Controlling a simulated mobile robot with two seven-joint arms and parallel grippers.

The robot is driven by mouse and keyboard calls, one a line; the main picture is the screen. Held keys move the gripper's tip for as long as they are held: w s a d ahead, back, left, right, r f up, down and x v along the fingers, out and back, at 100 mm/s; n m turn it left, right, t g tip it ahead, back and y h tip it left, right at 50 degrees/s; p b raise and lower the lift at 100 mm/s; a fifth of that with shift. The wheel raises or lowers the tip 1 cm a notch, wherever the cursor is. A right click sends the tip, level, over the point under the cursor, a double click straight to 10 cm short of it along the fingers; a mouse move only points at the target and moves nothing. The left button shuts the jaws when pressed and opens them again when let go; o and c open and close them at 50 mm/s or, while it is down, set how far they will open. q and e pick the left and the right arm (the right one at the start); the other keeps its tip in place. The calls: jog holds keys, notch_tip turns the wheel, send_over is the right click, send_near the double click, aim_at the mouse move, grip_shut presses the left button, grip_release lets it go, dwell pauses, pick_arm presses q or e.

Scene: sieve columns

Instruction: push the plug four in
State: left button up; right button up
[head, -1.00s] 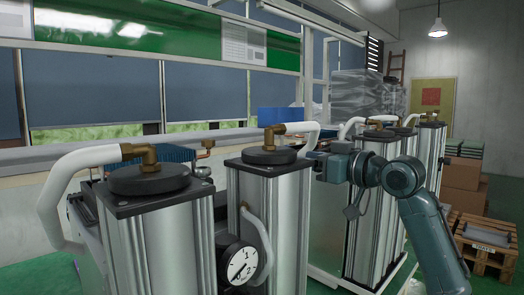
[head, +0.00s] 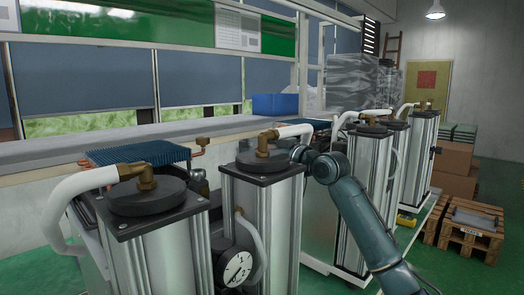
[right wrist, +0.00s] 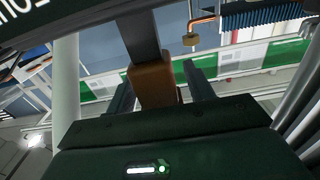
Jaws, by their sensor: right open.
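My right gripper (right wrist: 160,95) shows in the right wrist view, its two dark fingers apart. An orange-brown block (right wrist: 153,84) on a dark bar shows between the fingers. I cannot tell if they touch it, nor whether it is plug four. In the head view my right arm reaches up and left to the second column (head: 262,205), its hand end (head: 301,154) by the white hose at that column's top. The fingers are hidden there. No plug can be made out for sure in the head view. My left gripper is out of view.
The front left column (head: 155,240) carries a brass elbow and white hose. A dial gauge (head: 237,268) sits low between the columns. More columns (head: 415,165) stand at the right. A copper pipe with a brass fitting (right wrist: 191,40) shows in the wrist view. Pallets (head: 470,230) stand far right.

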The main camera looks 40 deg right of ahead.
jog(key=shift+c, duration=0.4)
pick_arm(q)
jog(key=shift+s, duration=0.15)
pick_arm(e)
grip_shut()
pick_arm(q)
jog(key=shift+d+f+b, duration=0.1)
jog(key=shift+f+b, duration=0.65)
jog(key=shift+b, duration=0.3)
pick_arm(e)
notch_tip(320, 180, down, 3)
jog(key=shift+r, duration=0.1)
pick_arm(q)
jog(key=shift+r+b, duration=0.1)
jog(key=shift+b, duration=0.2)
pick_arm(e)
jog(key=shift+f, duration=0.45)
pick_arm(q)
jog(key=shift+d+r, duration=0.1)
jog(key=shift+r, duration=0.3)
pick_arm(e)
jog(key=shift+a+f, duration=0.1)
jog(key=shift+c, duration=0.9)
grip_release()
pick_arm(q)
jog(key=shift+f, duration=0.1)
pick_arm(e)
jog(key=shift+o, duration=1.3)
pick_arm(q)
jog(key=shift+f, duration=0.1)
